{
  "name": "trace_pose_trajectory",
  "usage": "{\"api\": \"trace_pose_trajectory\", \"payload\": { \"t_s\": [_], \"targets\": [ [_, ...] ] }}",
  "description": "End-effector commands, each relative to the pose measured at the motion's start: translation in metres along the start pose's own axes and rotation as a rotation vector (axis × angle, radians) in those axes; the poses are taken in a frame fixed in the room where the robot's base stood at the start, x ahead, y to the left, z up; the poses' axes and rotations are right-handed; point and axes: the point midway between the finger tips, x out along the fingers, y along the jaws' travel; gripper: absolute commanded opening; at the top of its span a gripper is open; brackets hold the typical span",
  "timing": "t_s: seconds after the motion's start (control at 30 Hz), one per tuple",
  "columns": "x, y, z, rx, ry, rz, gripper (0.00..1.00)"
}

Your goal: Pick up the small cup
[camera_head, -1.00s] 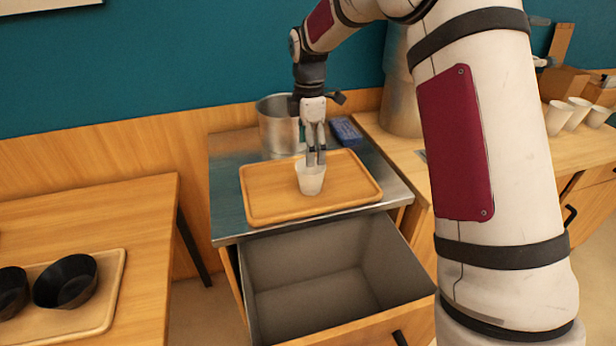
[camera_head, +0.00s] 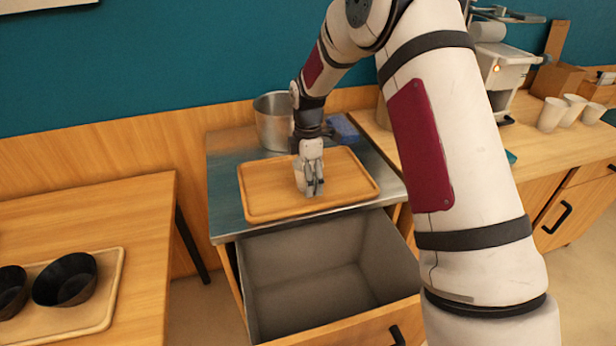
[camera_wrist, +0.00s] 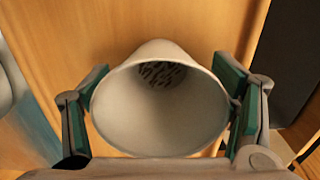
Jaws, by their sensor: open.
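The small cup (camera_wrist: 162,118) is white, and in the wrist view I look into its round mouth. Several small dark bits lie at its bottom. My gripper (camera_wrist: 161,88) is open, with one green-padded finger on each side of the cup. Both fingers are close to its wall; I cannot tell whether they touch it.
The tray lies on a metal counter (camera_head: 226,222) above an open, empty drawer (camera_head: 315,270). A metal pot (camera_head: 273,122) and a blue item (camera_head: 343,128) stand behind. Black bowls (camera_head: 65,280) are on the left table; paper cups (camera_head: 551,115) are at the right.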

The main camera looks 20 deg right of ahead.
Motion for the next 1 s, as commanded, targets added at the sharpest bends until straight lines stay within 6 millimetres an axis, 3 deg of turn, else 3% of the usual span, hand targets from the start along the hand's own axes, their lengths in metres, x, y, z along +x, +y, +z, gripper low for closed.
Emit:
{"api": "trace_pose_trajectory", "payload": {
  "t_s": [0.1, 0.2, 0.23, 1.0],
  "targets": [
    [-0.0004, 0.0001, 0.0000, 0.000, 0.000, 0.000, 0.76],
    [-0.0005, 0.0001, 0.0000, 0.000, 0.000, 0.000, 0.57],
    [-0.0005, 0.0001, 0.0000, 0.000, 0.000, 0.000, 0.54],
    [-0.0054, 0.0006, 0.0002, 0.000, 0.000, 0.002, 0.48]
  ]
}}
